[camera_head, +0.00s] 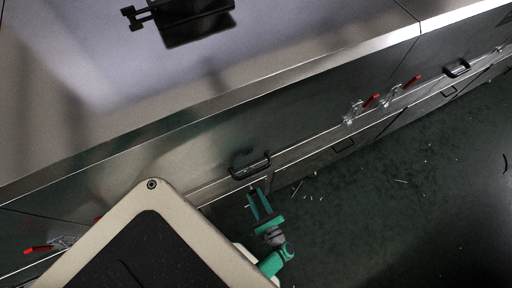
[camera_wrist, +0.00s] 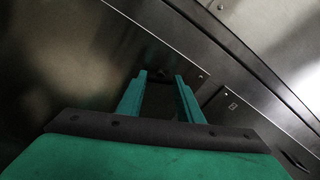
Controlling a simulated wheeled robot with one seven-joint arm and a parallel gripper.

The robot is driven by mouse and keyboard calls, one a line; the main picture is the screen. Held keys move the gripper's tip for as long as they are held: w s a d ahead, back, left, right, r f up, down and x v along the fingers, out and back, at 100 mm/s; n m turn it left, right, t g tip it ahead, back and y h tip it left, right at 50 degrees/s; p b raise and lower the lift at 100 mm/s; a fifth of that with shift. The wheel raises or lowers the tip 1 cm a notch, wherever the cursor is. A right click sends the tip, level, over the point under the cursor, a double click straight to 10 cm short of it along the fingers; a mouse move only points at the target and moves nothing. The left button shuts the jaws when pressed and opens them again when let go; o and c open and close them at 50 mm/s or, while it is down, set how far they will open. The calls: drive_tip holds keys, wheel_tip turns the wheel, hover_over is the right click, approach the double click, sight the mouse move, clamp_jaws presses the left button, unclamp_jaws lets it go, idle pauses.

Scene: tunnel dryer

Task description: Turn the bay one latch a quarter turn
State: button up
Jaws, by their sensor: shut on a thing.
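My gripper (camera_head: 257,189) reaches up to the lower front of the steel dryer, just below a black pull handle (camera_head: 250,170). Its two green fingers stand apart with a small dark piece between their tips, which I take to be the bay one latch (camera_wrist: 160,77). In the wrist view my gripper (camera_wrist: 160,76) is close against the panel, shut on that latch. The latch is mostly hidden between the fingers, and its turn angle cannot be told. In the head view the latch is too small and covered to make out.
Red-tipped toggle clamps (camera_head: 370,101) line the dryer's side to the right, and another (camera_head: 38,249) shows at left. Similar small dark handles (camera_head: 343,146) sit on lower panels farther right. A small marked plate (camera_wrist: 232,105) is right of the fingers. The dark green floor (camera_head: 420,190) has scattered bits.

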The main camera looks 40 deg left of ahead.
drive_tip(key=n, duration=1.3)
idle(0.6)
drive_tip(key=o, duration=1.1)
drive_tip(key=v, duration=1)
drive_tip(key=shift+s+d, duration=0.1)
drive_tip(key=shift+d, duration=0.3)
drive_tip(key=shift+f, duration=0.1)
